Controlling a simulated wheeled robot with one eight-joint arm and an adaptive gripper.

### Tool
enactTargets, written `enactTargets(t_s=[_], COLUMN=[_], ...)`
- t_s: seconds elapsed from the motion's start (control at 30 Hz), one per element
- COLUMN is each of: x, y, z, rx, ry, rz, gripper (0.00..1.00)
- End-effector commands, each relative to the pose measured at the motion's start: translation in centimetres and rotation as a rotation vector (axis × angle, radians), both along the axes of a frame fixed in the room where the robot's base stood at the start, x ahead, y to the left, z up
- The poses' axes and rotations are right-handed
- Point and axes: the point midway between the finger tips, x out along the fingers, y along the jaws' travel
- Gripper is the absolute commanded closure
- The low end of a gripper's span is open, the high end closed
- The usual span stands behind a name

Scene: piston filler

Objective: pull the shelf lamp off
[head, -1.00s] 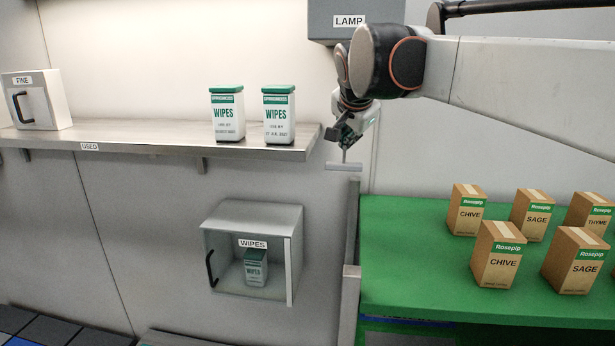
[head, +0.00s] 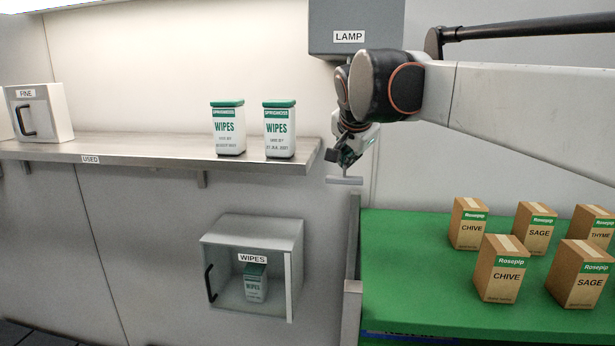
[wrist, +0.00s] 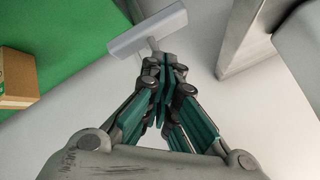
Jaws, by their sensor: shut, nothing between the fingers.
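The grey box labelled LAMP (head: 356,24) is on the wall at the top, above my arm. A pale grey T-shaped pull bar (head: 345,180) hangs below it, just under my gripper (head: 347,163). The link between box and bar is hidden behind my arm. In the wrist view the pull bar (wrist: 148,30) lies just beyond the fingertips of my gripper (wrist: 162,70), its short stem pointing towards them. The fingers are shut together with nothing between them. Whether they touch the stem is unclear. A bright light strip (head: 60,4) shows at the upper left.
A metal shelf (head: 150,151) with two wipes tubs (head: 228,128) and a FINE box (head: 40,113) ends left of the bar. A wipes cabinet (head: 250,228) is below. A green table (head: 400,275) with several cartons (head: 500,268) lies to the right.

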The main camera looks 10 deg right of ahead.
Motion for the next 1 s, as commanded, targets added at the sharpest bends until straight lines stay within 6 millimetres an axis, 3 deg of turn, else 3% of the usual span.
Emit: enactTargets(t_s=[1.0], x=[0.0], y=[-0.01], z=[-0.87], rx=[0.0], ry=[0.0], rz=[0.0], gripper=[1.0])
